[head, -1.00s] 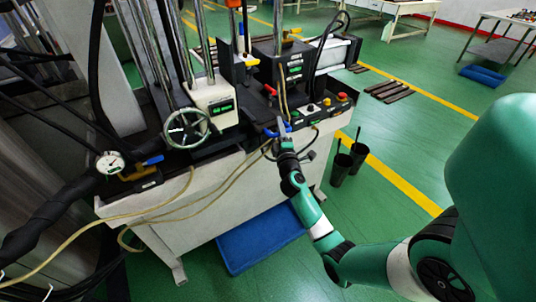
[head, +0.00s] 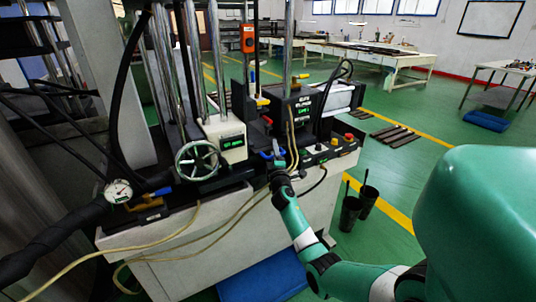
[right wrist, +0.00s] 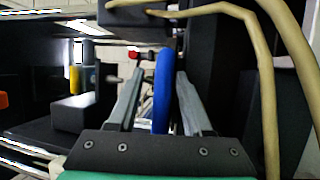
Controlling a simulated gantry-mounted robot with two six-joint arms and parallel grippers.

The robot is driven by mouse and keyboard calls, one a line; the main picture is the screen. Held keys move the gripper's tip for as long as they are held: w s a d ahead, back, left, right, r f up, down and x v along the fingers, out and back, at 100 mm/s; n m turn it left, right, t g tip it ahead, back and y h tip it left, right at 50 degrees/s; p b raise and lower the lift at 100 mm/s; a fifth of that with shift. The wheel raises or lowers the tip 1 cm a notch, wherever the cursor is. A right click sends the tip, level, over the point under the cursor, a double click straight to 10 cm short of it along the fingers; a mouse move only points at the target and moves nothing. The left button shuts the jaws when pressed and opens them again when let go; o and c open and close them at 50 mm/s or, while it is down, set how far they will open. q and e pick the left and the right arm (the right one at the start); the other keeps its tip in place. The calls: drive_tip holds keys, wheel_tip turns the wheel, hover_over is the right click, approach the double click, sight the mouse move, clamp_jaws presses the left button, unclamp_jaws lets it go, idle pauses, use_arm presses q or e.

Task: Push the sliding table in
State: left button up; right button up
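My right gripper (head: 274,158) is at the front of the machine, at a blue handle (head: 266,154). In the right wrist view, the blue handle (right wrist: 162,90) stands between the two fingers of the gripper (right wrist: 158,85). The fingers are apart, with a visible gap on the left side of the handle; the right finger is closer to it. Which black part at the machine's centre is the sliding table, and how far in it sits, I cannot tell clearly. My left gripper is out of view.
A handwheel (head: 197,160) and a dial gauge (head: 118,191) are left of the gripper. A control panel with a red button (head: 348,137) is to its right. Tan hoses (head: 215,228) hang across the white front. Two dark bins (head: 350,212) stand on the green floor.

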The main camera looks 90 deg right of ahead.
drive_tip(key=shift+o, duration=0.2)
drive_tip(key=shift+w+d+r, duration=0.1)
drive_tip(key=shift+d+r, duration=0.05)
drive_tip(key=shift+f, duration=0.2)
drive_tip(key=p+v, duration=0.2)
drive_tip(key=v, duration=0.9)
drive_tip(key=shift+a, duration=0.3)
